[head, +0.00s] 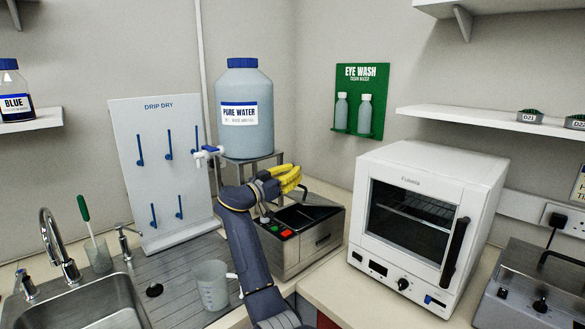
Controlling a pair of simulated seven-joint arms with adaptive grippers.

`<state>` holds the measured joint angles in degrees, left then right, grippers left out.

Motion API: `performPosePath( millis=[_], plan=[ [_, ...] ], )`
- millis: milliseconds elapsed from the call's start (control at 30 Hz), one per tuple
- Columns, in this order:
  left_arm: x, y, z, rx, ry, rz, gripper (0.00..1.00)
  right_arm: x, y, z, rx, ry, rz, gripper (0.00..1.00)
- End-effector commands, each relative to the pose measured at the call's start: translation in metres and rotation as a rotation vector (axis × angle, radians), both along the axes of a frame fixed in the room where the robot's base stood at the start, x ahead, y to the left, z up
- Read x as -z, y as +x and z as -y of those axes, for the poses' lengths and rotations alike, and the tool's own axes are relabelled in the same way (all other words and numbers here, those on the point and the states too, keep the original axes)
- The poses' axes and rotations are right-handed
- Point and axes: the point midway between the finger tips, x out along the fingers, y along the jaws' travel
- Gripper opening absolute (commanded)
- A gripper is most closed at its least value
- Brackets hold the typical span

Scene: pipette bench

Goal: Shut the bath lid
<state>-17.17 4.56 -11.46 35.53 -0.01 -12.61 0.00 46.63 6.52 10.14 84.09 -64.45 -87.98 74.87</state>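A steel box (294,257) with red and green buttons on its left front stands at the middle of the bench. Its top has a dark area (296,217); I cannot tell whether this is an opening or a dark cover. Another steel unit (511,298) with knobs and a black handle is cut off at the lower right. No label shows which one is the bath, and the lid's position is unclear. My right gripper (291,178), with yellow fingers, is above the back left of the middle box. Its fingers look close together, and nothing is clearly held. My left gripper is out of view.
A blue-capped water container (245,140) with a tap stands on a metal stand behind my gripper. A white oven (431,166) stands to the right of the box. A clear beaker (212,287), a drying rack (140,190) and a sink (85,300) are at left.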

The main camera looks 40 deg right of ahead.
Motion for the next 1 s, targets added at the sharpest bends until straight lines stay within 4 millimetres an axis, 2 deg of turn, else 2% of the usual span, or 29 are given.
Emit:
performPosePath(
  millis=[200,567,833,1000],
  plan=[
    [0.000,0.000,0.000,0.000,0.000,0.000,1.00,0.009,0.000,-0.002,0.000,0.000,-0.001,0.00],
    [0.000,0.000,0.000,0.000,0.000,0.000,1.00,0.010,0.000,-0.002,0.000,0.000,-0.001,0.00],
    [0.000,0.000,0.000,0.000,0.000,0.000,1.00,0.028,0.000,-0.016,-0.002,0.002,-0.001,0.00],
    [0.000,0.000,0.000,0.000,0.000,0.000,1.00,0.029,0.000,-0.017,0.001,-0.001,0.001,0.00]
  ],
)
